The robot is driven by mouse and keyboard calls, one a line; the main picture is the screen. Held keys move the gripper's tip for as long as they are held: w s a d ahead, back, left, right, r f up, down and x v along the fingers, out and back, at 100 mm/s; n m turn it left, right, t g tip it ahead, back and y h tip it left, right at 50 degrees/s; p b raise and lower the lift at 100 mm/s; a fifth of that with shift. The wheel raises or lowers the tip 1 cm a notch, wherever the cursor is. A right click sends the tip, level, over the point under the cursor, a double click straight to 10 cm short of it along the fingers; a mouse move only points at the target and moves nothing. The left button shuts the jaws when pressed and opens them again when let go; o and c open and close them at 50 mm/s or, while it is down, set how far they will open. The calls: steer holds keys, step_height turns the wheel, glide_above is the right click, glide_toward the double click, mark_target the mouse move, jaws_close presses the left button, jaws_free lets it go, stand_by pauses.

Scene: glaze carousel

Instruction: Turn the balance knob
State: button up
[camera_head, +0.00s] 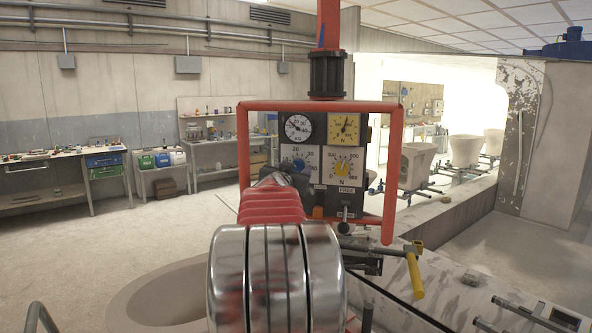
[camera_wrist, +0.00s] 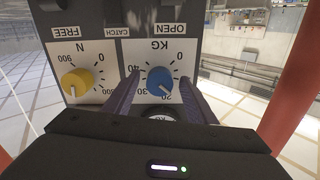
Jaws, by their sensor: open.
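A dark control panel (camera_head: 321,141) hangs in a red tube frame (camera_head: 243,150). It carries a blue knob (camera_head: 298,164) on a white KG dial plate at left and a yellow knob (camera_head: 343,169) on an N plate at right. In the upside-down wrist view the blue knob (camera_wrist: 160,80) is between the two fingers of my open gripper (camera_wrist: 160,74), and its pale pointer mark shows. The fingers flank it; I cannot tell whether they touch it. The yellow knob (camera_wrist: 77,83) is beside them.
A white gauge (camera_head: 298,127) and a yellow gauge (camera_head: 344,127) are above the knobs. The red frame bars flank the panel. A yellow handle (camera_head: 414,276) sticks out at lower right.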

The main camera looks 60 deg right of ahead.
steer(key=shift+d, duration=0.3)
steer(key=shift+c, duration=0.2)
steer(key=c, duration=1)
steer(key=shift+w+m, duration=0.1)
steer(key=shift+m, duration=2.8)
steer(key=o, duration=1)
